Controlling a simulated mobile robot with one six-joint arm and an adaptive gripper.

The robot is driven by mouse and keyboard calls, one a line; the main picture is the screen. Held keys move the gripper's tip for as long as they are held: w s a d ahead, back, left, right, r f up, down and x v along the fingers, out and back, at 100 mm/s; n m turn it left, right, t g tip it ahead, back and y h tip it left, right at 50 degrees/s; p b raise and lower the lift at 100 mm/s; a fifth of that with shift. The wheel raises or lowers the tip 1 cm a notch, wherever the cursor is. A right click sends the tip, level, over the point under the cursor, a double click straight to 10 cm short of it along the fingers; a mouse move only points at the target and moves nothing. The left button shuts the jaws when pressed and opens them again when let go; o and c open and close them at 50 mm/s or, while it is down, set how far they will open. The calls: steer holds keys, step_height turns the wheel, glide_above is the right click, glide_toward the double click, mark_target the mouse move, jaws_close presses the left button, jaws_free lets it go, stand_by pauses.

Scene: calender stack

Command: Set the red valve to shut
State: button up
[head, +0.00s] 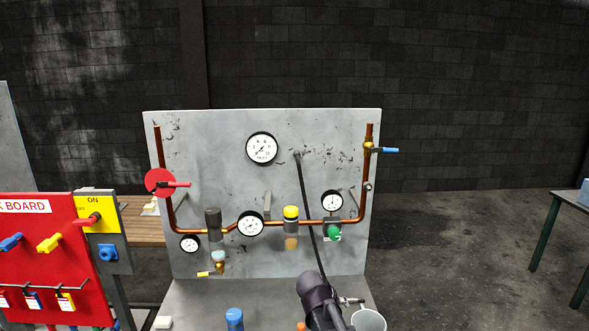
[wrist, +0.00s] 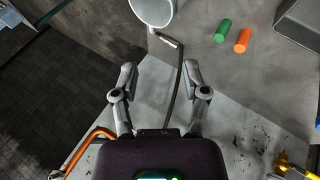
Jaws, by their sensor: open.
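The red valve (head: 160,182) is on the left copper pipe of the grey panel in the head view. It shows a round red disc and a red lever that points right, roughly level and across the upright pipe. My gripper (wrist: 160,78) is open and empty in the wrist view, its two fingers spread wide. In the head view, the dark end of my arm is low at centre right, well to the right of and below the red valve. The red valve cannot be made out in the wrist view.
A blue-handled valve (head: 388,150) sits on the right pipe. Gauges, a black hose (head: 306,190) and a yellow-capped fitting (head: 291,213) are on the panel between. A red lock board (head: 40,262) stands at front left. A pale bucket (wrist: 152,10) is beyond my fingers.

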steer(key=s+d+f+m+g+y+b, duration=0.1)
steer(key=s+d+f+g+y, duration=0.1)
steer(key=s, duration=0.5)
steer(key=s+d+f+m+g+y+b, duration=0.1)
steer(key=s+d+f+g+y+b, duration=0.1)
steer(key=s+f, duration=0.3)
steer(key=shift+s+d+f+m+g+y, duration=0.3)
steer(key=shift+s+m+y, duration=0.1)
steer(key=shift+s+y, duration=0.5)
